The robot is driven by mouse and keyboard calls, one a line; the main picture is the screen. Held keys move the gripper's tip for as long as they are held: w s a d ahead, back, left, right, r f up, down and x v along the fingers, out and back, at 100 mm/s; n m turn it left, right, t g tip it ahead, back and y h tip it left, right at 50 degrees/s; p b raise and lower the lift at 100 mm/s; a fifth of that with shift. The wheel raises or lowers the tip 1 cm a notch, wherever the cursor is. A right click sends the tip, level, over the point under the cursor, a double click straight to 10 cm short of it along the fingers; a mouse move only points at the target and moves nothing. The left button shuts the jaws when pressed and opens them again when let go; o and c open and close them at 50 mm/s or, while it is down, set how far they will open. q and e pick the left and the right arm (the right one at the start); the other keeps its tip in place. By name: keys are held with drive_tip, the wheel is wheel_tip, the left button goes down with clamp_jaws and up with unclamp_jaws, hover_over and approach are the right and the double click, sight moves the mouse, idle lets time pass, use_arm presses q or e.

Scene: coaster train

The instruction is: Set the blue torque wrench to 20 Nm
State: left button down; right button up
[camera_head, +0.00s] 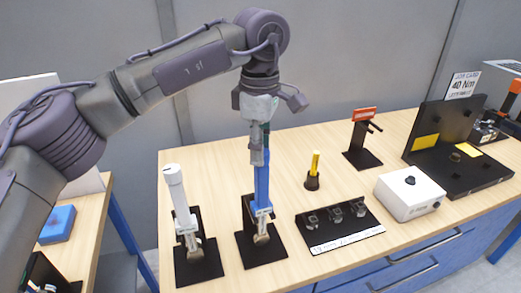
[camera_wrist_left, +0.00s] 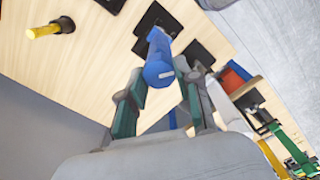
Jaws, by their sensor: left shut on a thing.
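The blue torque wrench (camera_head: 262,185) stands upright on a black base plate (camera_head: 262,251) near the front of the wooden table. My left gripper (camera_head: 260,147) reaches down from above and is shut on the top of its handle. In the left wrist view the blue handle (camera_wrist_left: 159,68) lies between the two fingers. Its scale is too small to read. A job card (camera_head: 463,85) at the back right appears to read 40 Nm. My right gripper is not in view.
A white wrench (camera_head: 176,190) stands on its own plate to the left. To the right are a yellow-handled tool (camera_head: 315,163), a black tray (camera_head: 312,231) of small parts, a white box (camera_head: 410,195), an orange-topped stand (camera_head: 363,115) and a black fixture (camera_head: 437,125).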

use_arm(q)
drive_tip(key=n+b, duration=0.1)
drive_tip(key=n, duration=0.5)
drive_tip(key=shift+s+n, duration=0.1)
drive_tip(key=shift+n, duration=0.2)
idle(0.4)
drive_tip(key=c, duration=0.8)
unclamp_jaws()
drive_tip(key=shift+r, duration=0.2)
wheel_tip(320, 180, up, 12)
drive_tip(key=shift+f, duration=0.15)
drive_tip(key=shift+f, duration=0.1)
